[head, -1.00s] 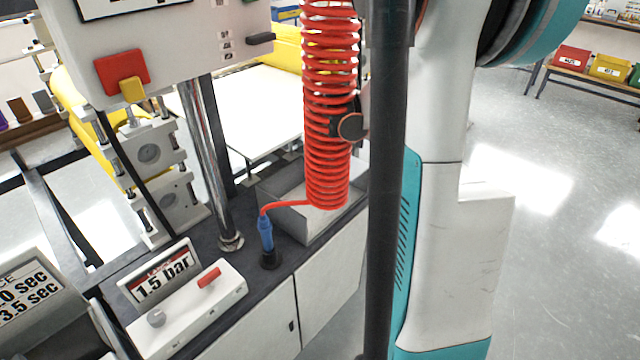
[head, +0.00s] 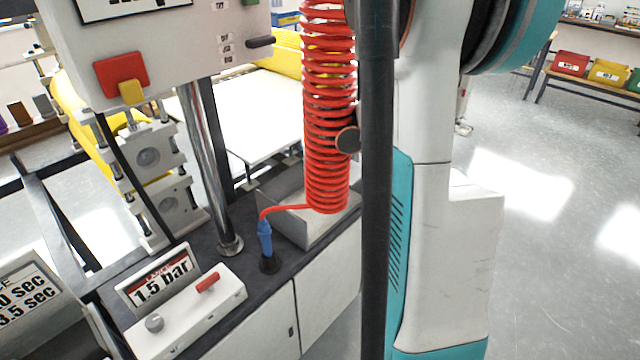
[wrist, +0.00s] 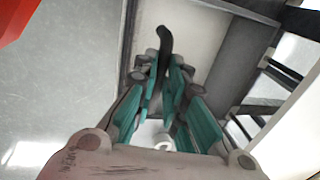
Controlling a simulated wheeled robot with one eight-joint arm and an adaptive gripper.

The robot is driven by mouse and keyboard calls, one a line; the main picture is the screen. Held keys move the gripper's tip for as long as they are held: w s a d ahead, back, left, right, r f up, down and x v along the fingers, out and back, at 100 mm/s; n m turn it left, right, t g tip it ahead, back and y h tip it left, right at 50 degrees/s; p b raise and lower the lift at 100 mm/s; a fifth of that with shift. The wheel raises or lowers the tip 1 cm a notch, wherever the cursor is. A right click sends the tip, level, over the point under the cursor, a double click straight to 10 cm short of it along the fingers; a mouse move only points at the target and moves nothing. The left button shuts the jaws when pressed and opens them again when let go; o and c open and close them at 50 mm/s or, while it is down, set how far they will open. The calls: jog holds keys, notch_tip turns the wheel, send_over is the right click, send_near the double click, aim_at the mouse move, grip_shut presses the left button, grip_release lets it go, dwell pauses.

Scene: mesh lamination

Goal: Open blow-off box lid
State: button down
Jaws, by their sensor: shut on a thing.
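In the wrist view my gripper (wrist: 166,78) has its two green-padded fingers closed around the lower part of a dark curved handle (wrist: 165,42). The handle stands against a pale panel with a grey frame, which looks like the blow-off box lid (wrist: 205,38). In the head view a grey box (head: 317,232) with raised side walls sits on the dark counter behind the red coiled hose. The hose and a dark post hide part of it. How far the lid is open cannot be told.
The red coiled hose (head: 328,110) hangs close in front of the box, its blue connector (head: 265,238) at the counter. A metal post (head: 208,165) and a pressure panel (head: 187,310) stand to the left. Grey floor (head: 550,270) is open at the right.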

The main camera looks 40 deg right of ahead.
jog(key=shift+w+r+g+p, duration=0.2)
jog(key=shift+r+g+p, duration=0.15)
jog(key=shift+r, duration=0.25)
jog(key=w+r+p, duration=0.5)
jog(key=w+r, duration=0.1)
jog(key=r, duration=0.3)
jog(key=shift+w+a, duration=0.4)
jog(key=shift+a, duration=0.05)
jog(key=shift+g, duration=0.25)
jog(key=c, duration=2)
grip_release()
jog(key=shift+c, duration=0.2)
jog(key=o, duration=0.4)
jog(key=shift+w+f, duration=0.15)
jog(key=shift+w, duration=0.25)
